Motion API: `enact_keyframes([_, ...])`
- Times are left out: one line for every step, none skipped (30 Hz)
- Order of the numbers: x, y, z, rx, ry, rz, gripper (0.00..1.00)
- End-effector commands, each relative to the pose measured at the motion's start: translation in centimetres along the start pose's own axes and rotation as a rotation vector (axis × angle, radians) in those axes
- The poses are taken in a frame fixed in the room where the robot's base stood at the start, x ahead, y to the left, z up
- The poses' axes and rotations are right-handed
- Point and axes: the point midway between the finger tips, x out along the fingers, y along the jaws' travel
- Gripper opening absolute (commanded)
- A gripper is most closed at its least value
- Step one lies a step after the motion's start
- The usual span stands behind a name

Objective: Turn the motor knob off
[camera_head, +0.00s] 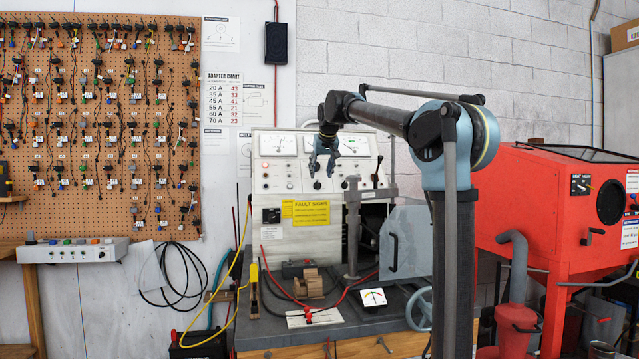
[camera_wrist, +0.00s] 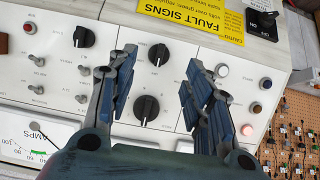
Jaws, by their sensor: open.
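The white test bench panel (camera_head: 280,180) stands on the grey bench, with gauges along its top. In the wrist view the panel appears upside down and carries several black rotary knobs: one large knob (camera_wrist: 146,108) and a smaller knob (camera_wrist: 158,54) lie between my fingers, and another knob (camera_wrist: 83,36) sits left of them. I cannot read which is the motor knob. A black switch with OFF lettering (camera_wrist: 262,24) is at the upper right. My gripper (camera_head: 322,170) is open and empty in front of the panel, its fingers either side of the two middle knobs; contact is not visible.
Toggle switches (camera_wrist: 38,60) and round buttons (camera_wrist: 222,70) flank the knobs. A yellow fault sign (camera_head: 311,212) is below on the panel. A metal post (camera_head: 353,225) and grey guard (camera_head: 407,240) stand at its right. A red cabinet (camera_head: 540,200) is farther right.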

Motion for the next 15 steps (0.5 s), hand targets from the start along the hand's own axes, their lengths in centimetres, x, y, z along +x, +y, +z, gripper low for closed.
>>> enact_keyframes([-1.0, 0.0, 0.0, -0.001, 0.000, 0.000, 0.47])
enact_keyframes([-1.5, 0.0, 0.0, -0.001, 0.000, -0.001, 0.47])
enact_keyframes([-2.1, 0.0, 0.0, -0.001, 0.000, -0.001, 0.47])
enact_keyframes([-2.6, 0.0, 0.0, -0.001, 0.000, -0.001, 0.47])
enact_keyframes([-3.0, 0.0, 0.0, -0.001, 0.000, -0.001, 0.47])
enact_keyframes([-3.4, 0.0, 0.0, -0.001, 0.000, -0.001, 0.47])
enact_keyframes([-3.8, 0.0, 0.0, -0.001, 0.000, -0.001, 0.47])
enact_keyframes([-4.0, 0.0, 0.0, -0.001, 0.000, -0.001, 0.47])
enact_keyframes([-4.3, 0.0, 0.0, -0.001, 0.000, -0.001, 0.47])
enact_keyframes([-4.5, 0.0, 0.0, -0.001, 0.000, -0.001, 0.47])
enact_keyframes([-4.6, 0.0, 0.0, -0.001, 0.000, -0.001, 0.47])
enact_keyframes([-4.7, 0.0, 0.0, -0.001, 0.000, -0.001, 0.47])
enact_keyframes([-4.8, 0.0, 0.0, -0.001, 0.000, -0.001, 0.47])
enact_keyframes([-4.9, 0.0, 0.0, -0.001, 0.000, -0.001, 0.47])
enact_keyframes([-4.9, 0.0, 0.0, -0.001, 0.000, -0.001, 0.47])
